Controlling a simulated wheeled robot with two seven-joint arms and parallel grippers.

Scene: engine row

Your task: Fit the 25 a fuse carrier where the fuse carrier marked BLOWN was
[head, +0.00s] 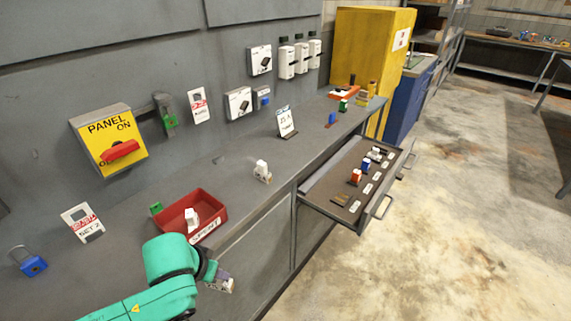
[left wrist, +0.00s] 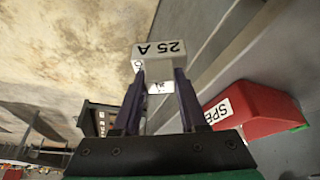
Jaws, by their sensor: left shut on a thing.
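The white 25 A fuse carrier (left wrist: 161,60) is held between the purple fingers of my left gripper (left wrist: 156,85), its printed face showing in the left wrist view. In the head view my left gripper (head: 222,283) is low over the front of the bench, just right of and below the red SPENT tray (head: 208,231). A white carrier (head: 191,217) stands in that tray. Several white fuse units (head: 286,62) are on the wall; I cannot read any BLOWN mark. A white unit with blue (head: 262,97) is lower on the wall. My right gripper is not in view.
A yellow panel switch (head: 108,140) with a red handle is on the wall. An open drawer (head: 318,196) juts out at right, holding coloured pieces.

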